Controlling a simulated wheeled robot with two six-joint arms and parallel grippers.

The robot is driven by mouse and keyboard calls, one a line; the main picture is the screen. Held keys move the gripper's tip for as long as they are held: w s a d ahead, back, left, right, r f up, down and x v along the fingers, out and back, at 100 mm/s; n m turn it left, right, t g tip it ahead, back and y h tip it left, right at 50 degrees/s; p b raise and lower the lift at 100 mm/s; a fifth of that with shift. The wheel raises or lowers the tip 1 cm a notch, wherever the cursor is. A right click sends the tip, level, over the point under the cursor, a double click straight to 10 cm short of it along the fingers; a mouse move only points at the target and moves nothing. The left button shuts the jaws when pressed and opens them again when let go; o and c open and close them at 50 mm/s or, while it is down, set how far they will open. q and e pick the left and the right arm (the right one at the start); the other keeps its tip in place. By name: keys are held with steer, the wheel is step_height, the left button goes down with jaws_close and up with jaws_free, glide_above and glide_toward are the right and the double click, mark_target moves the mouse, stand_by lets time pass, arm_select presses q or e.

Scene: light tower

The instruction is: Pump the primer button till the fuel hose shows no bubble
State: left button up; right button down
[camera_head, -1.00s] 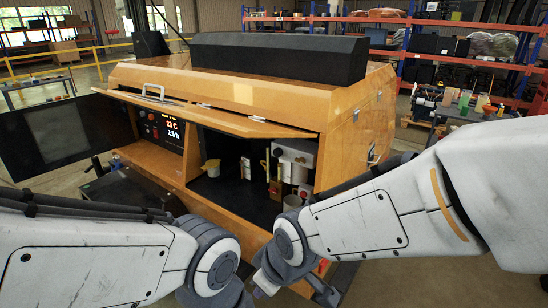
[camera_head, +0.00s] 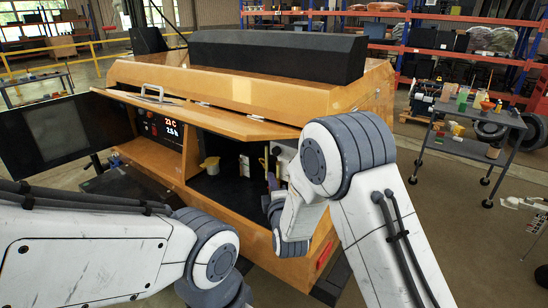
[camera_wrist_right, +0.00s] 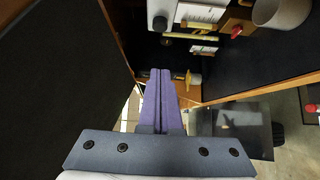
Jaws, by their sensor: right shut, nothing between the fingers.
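My right gripper (camera_head: 271,182) is at the open compartment of the orange light tower cabinet (camera_head: 225,195), with my arm hiding much of the compartment's right side. In the right wrist view its two purple fingers (camera_wrist_right: 160,78) lie together, shut and empty. Beyond them in that view are a red knob (camera_wrist_right: 236,31), a dark round part (camera_wrist_right: 160,23) and a yellow rod (camera_wrist_right: 193,37). I cannot tell which part is the primer button. I cannot make out the fuel hose or any bubble in it. My left arm shows at lower left, but its gripper is out of view.
The raised orange flap (camera_head: 205,112) hangs over the compartment. A lit control panel (camera_head: 165,128) and an open dark door (camera_head: 50,132) are to its left. A yellow-topped part (camera_head: 210,165) stands inside. A cart (camera_head: 470,125) stands at the right, with open floor near it.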

steer(key=shift+d, duration=0.1)
steer(key=shift+w, duration=0.1)
steer(key=p, duration=0.3)
glide_toward(272, 151)
steer(key=w+a, duration=0.2)
steer(key=a, duration=0.1)
steer(key=w, duration=0.1)
steer(key=w+d+p, duration=0.1)
steer(key=w+d, duration=0.1)
steer(key=shift+w+f+p, duration=0.2)
steer(key=shift+w+p, duration=0.1)
steer(key=shift+w, duration=0.05)
